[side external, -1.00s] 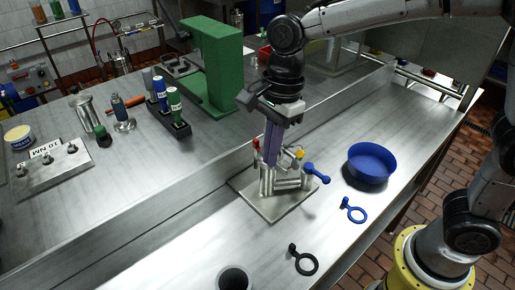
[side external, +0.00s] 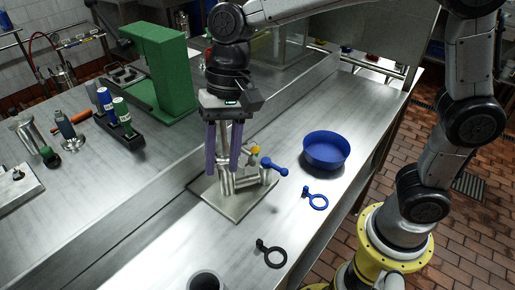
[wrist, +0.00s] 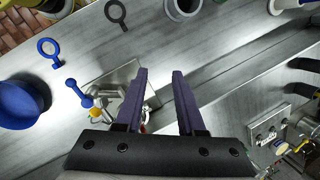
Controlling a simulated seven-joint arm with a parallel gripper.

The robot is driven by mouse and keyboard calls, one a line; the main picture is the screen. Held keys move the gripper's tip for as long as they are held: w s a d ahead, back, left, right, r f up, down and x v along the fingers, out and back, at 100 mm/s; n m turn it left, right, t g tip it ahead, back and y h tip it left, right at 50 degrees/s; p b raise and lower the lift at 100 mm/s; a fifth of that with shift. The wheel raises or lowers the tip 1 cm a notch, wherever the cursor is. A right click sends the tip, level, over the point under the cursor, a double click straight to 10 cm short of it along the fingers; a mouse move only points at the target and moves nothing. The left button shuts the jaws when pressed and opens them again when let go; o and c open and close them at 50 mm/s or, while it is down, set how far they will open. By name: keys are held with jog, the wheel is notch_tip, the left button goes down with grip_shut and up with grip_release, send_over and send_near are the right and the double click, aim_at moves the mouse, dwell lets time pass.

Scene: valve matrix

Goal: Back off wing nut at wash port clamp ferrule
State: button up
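The valve assembly (side external: 240,178) is a cluster of upright steel pipes on a square metal plate (side external: 234,211). It carries a yellow knob (side external: 254,150) and a blue handle (side external: 275,167). My gripper (side external: 220,172) is open, with two long purple fingers pointing down over the left part of the pipes. In the wrist view, the fingers (wrist: 160,70) are spread with an empty gap at their tips. The plate (wrist: 128,72) shows mostly left of them, and the left finger covers part of the assembly. I cannot make out the wing nut or the wash port clamp ferrule.
A blue bowl (side external: 325,150), a blue ring tool (side external: 317,201) and a black ring tool (side external: 270,256) lie on the bench right of the plate. A dark cup (side external: 205,281) stands in front. A green stand (side external: 170,70) and bottles (side external: 121,113) are behind on the raised bench.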

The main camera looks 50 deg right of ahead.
jog(key=s+d+r+n+t+y, duration=0.1)
jog(key=d+n+t+y, duration=0.1)
jog(key=d+n, duration=0.5)
jog(key=m+t, duration=0.2)
jog(key=t, duration=0.1)
send_near(259, 147)
jog(key=x, duration=1)
jog(key=shift+f, duration=0.35)
grip_shut()
